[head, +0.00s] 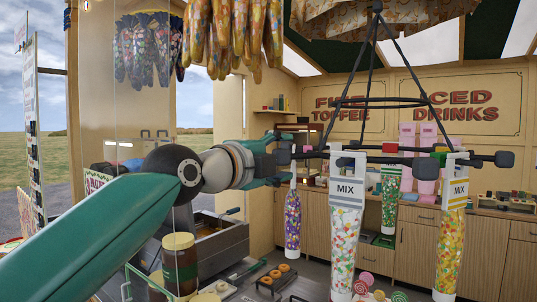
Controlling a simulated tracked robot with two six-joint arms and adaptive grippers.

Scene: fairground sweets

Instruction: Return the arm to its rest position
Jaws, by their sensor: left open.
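My left arm comes in from the left, and its teal gripper (278,160) is stretched out toward the left end of a hanging rack (400,158). Its jaws are open, with one finger above and one below. A dark end block of the rack shows close to the fingertips; I cannot tell whether they touch. No held object shows in the jaws. My right arm and gripper are not in view.
Bags of sweets hang from the rack, among them a purple one (292,220), a MIX bag (345,235) and a yellow MIX bag (450,240). Below are a brown barrel (180,262), doughnuts (276,275) and lollipops (364,282). Wrapped bundles (232,40) hang overhead.

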